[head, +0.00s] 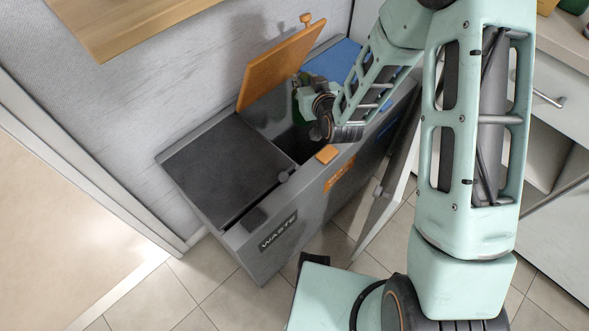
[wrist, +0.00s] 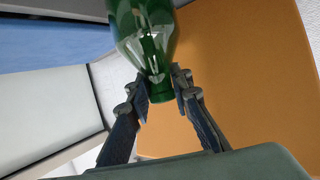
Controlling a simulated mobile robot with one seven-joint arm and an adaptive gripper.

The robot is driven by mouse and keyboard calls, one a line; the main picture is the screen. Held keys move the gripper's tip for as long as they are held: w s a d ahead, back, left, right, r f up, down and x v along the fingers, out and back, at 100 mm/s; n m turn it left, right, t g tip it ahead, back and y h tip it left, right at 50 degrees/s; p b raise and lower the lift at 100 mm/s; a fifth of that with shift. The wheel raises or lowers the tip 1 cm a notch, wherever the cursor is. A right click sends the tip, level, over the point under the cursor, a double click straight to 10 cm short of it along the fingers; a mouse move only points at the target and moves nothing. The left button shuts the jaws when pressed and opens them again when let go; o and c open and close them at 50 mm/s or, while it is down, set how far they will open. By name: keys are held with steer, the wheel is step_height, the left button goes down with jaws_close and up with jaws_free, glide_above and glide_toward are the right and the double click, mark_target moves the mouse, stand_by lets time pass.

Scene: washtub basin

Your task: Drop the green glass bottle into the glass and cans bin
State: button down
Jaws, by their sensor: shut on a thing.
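The green glass bottle (wrist: 146,32) is in the wrist view, its neck between the fingers of my gripper (wrist: 161,84). My gripper is shut on the neck, and the bottle's body runs out of the top of the picture. In the head view my wrist hangs over the open middle compartment of the grey bin unit (head: 262,254), and the bottle is mostly hidden there. The orange lid (head: 277,66) of this compartment stands raised behind it; it also fills the right of the wrist view (wrist: 250,75). The orange label on its front is too small to read surely.
The dark lid (head: 222,165) of the left compartment, marked WASTE, is down. A blue lid (head: 333,60) lies to the right of the opening. A wooden shelf (head: 125,25) juts out above left. A cabinet with a drawer (head: 550,85) stands at right.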

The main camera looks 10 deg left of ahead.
steer(key=shift+f, duration=0.8)
steer(key=c, duration=1.7)
jaws_free()
steer(key=shift+o, duration=0.2)
steer(key=v, duration=0.7)
steer(key=shift+s+d, duration=0.15)
steer(key=shift+s, duration=0.1)
steer(key=shift+w, duration=0.1)
